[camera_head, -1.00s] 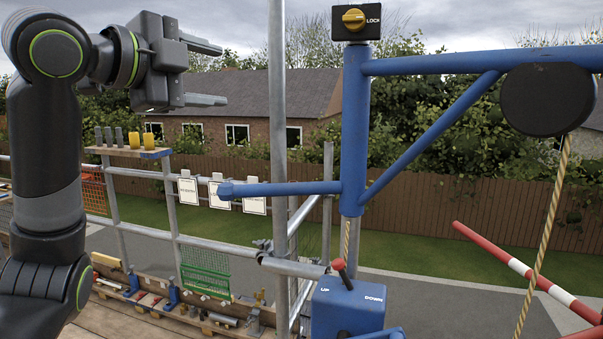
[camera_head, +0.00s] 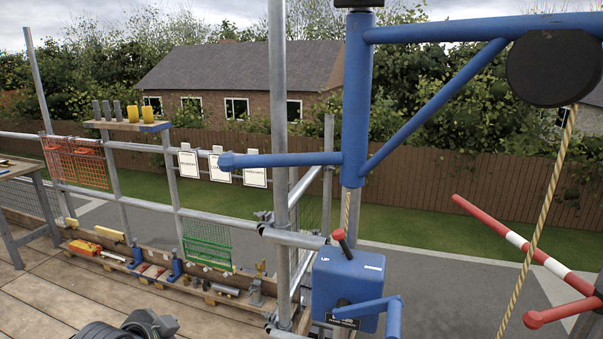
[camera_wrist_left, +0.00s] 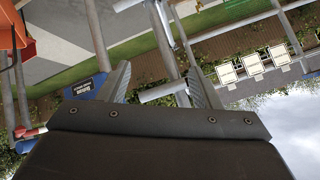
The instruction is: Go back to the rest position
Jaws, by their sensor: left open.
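My left gripper (camera_wrist_left: 160,86) shows in the left wrist view with its two fingers spread apart and nothing held between them. A grey scaffold tube (camera_wrist_left: 165,91) shows between the fingers, in the background. In the head view only dark parts of my left arm show at the bottom edge, and the fingers cannot be made out there. My right gripper is in neither view.
A blue hoist with a jib (camera_head: 480,30), rope (camera_head: 545,215) and control box (camera_head: 347,287) stands at the right. Scaffold rails, a small shelf (camera_head: 128,125) and a low tool pallet (camera_head: 205,290) line the edge. Open deck (camera_head: 60,300) lies lower left.

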